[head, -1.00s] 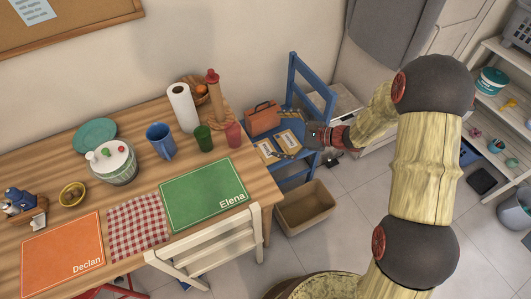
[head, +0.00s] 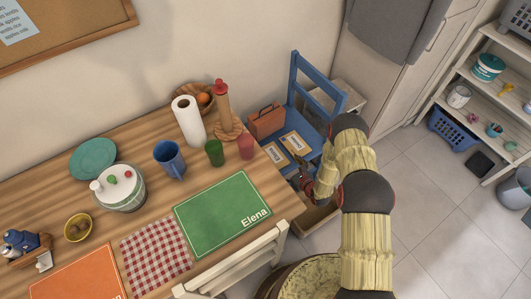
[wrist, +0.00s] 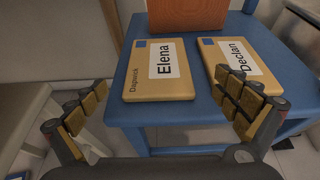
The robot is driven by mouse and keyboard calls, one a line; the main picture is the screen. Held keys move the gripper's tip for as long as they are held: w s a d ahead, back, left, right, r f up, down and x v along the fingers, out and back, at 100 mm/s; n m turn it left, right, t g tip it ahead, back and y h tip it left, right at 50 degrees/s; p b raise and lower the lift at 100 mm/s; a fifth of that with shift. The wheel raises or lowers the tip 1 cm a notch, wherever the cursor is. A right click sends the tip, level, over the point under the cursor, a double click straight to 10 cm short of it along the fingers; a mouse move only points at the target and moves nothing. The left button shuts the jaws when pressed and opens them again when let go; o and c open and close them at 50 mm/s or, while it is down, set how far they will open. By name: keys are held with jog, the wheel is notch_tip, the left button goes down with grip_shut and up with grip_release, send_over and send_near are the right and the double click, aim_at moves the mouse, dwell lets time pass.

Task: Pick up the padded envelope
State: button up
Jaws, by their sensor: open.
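Two flat tan padded envelopes lie side by side on the seat of a blue chair (head: 315,134). The right envelope (wrist: 263,82) has a label reading "Declan". In the head view the left envelope (head: 275,153) and right envelope (head: 296,142) lie flat. My gripper (head: 304,177) is at the seat's near edge, beside the envelopes. In the wrist view my gripper (wrist: 163,112) is open and empty, its fingers spread wide before the envelopes.
An orange-brown case (wrist: 187,14) stands behind the envelopes on the seat. A cardboard box (head: 313,217) is on the floor below my gripper. The wooden table (head: 60,176) with place mats and cups is to the left. Shelves (head: 485,100) stand at right.

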aim_at(273, 157)
jog(key=b+x, duration=0.2)
jog(key=x, duration=0.5)
jog(key=shift+s+a+b, duration=0.15)
jog(key=shift+s+b, duration=0.05)
jog(key=shift+b, duration=0.15)
jog(key=shift+w+a+f, duration=0.1)
jog(key=shift+w+a, duration=0.15)
jog(key=shift+w, duration=0.2)
jog(key=shift+s, duration=0.1)
jog(key=c, duration=0.3)
